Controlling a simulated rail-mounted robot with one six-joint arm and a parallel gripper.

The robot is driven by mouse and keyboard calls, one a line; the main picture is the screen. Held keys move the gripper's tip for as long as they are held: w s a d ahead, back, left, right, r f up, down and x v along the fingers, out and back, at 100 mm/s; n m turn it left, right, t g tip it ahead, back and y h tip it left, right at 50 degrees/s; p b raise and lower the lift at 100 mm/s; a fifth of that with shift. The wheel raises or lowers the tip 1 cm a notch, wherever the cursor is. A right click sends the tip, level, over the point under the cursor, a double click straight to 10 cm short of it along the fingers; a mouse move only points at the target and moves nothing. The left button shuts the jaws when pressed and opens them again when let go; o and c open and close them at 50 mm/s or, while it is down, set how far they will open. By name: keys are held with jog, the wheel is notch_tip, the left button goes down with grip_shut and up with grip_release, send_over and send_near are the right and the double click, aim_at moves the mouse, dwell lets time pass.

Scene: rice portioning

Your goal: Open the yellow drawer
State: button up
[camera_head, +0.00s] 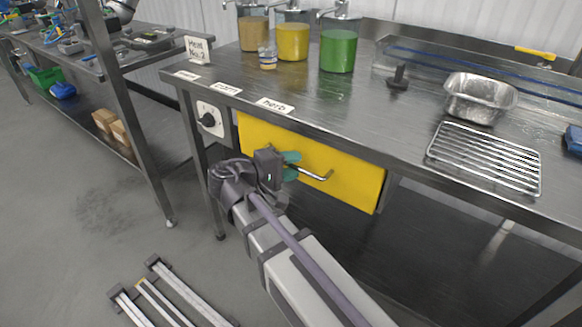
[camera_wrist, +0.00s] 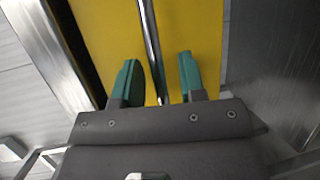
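The yellow drawer (camera_head: 345,180) sits under the front edge of the metal table, its front face close beneath the tabletop. Its metal bar handle (camera_head: 318,176) sticks out from the face. My gripper (camera_head: 292,165) is at the handle's left part in the head view, its green fingers pointing at the drawer. In the wrist view, the handle (camera_wrist: 152,45) runs between the two fingers of my gripper (camera_wrist: 160,75), with yellow showing on both sides of the bar. The fingers are open around the handle and do not appear to touch it.
A black knob (camera_head: 208,120) on a white plate is left of the drawer. The table (camera_head: 350,100) holds jars, a metal pan (camera_head: 480,97) and a wire rack (camera_head: 484,157). A table leg (camera_head: 198,160) stands left of my arm. The floor before the drawer has room.

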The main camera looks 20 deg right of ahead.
grip_shut()
dwell(0.3)
jog(key=shift+s, duration=0.1)
